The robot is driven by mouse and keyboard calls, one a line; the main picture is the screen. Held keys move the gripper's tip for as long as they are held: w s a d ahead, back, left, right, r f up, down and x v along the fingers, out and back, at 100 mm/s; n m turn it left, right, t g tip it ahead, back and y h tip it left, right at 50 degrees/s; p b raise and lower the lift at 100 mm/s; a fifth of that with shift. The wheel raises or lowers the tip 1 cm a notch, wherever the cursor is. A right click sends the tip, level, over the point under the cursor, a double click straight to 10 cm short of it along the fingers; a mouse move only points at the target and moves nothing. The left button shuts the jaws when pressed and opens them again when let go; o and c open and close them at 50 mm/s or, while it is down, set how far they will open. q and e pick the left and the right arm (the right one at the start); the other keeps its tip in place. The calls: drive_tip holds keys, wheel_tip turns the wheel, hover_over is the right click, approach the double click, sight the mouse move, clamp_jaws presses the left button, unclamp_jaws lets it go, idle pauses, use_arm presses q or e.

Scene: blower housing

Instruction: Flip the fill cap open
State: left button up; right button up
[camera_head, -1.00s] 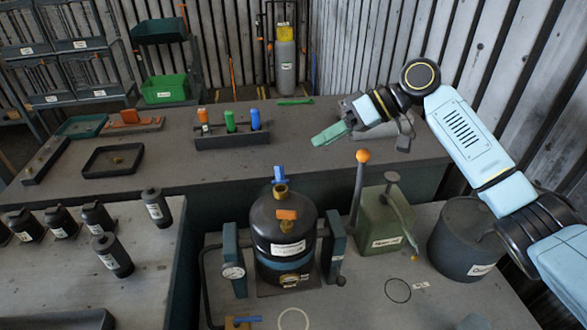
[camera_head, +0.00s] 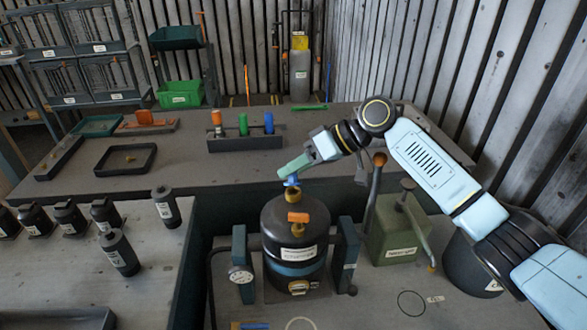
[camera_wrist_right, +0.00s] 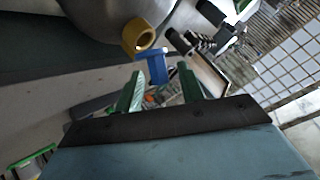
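The black tank (camera_head: 290,228) stands upright on the front bench with a brass neck (camera_head: 293,194) on top. A blue cap piece (camera_head: 292,181) sits at the neck, and I cannot tell whether it is latched. My right gripper (camera_head: 287,173) is just above the blue piece and partly hides it. In the right wrist view the green fingers (camera_wrist_right: 160,88) are apart, with the blue piece (camera_wrist_right: 157,67) in front of and between their tips, and the brass neck (camera_wrist_right: 138,36) beyond. Nothing is visibly gripped. My left gripper is not in view.
An orange handle (camera_head: 298,217) is on the tank's front, and a gauge (camera_head: 241,277) is at its left. A rack of coloured bottles (camera_head: 245,142) is behind.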

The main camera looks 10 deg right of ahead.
drive_tip(key=shift+a+f, duration=0.25)
drive_tip(key=shift+a, duration=0.05)
drive_tip(key=shift+c, duration=0.3)
